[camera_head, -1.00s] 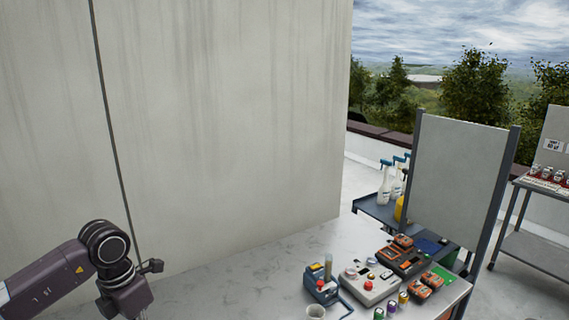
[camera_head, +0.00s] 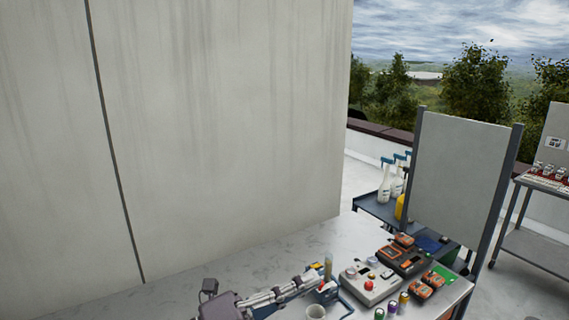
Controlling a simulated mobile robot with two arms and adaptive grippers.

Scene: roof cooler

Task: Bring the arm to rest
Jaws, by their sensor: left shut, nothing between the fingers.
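My left gripper (camera_head: 308,281) comes in at the bottom middle of the head view, low over the near part of the table. Its fingers are closed together, empty, and point right. Their tips overlap a small blue and red device (camera_head: 328,293) in the picture; I cannot tell if they touch it. Much of my left arm is below the frame. My right gripper is not in view.
The pale table (camera_head: 262,264) is bare at the back. A grey panel (camera_head: 458,180) stands behind. A large pale wall (camera_head: 220,130) fills the left.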

